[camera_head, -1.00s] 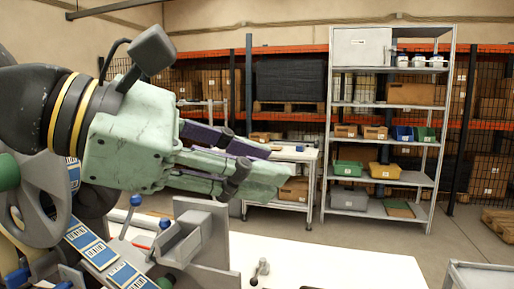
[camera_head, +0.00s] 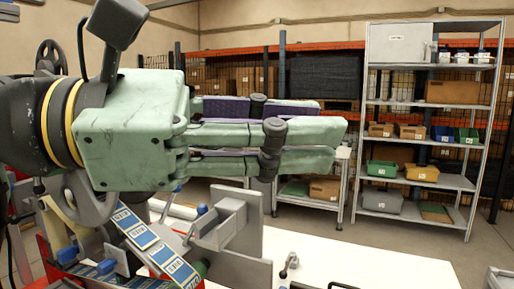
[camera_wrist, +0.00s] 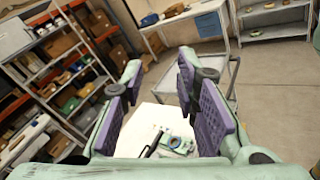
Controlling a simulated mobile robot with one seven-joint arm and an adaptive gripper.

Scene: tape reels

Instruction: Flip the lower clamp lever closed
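My gripper (camera_head: 334,146) is large and pale green with purple finger pads. It is held level above the tape machine and the white table. In the wrist view its fingers (camera_wrist: 159,68) stand well apart with nothing between them. Below the gripper in the head view is a grey bracket (camera_head: 238,232) with a blue-knobbed lever (camera_head: 202,210) beside it. I cannot tell whether this is the lower clamp lever. The gripper is apart from it. The wrist view shows a small fixture with a dark bar (camera_wrist: 152,145) on the table, partly hidden by the gripper.
A printed blue label tape (camera_head: 138,232) runs across the machine at lower left. A small grey handle (camera_head: 289,263) stands on the white table (camera_head: 350,268). A shelf rack (camera_head: 429,110) stands farther back. The table's right part is clear.

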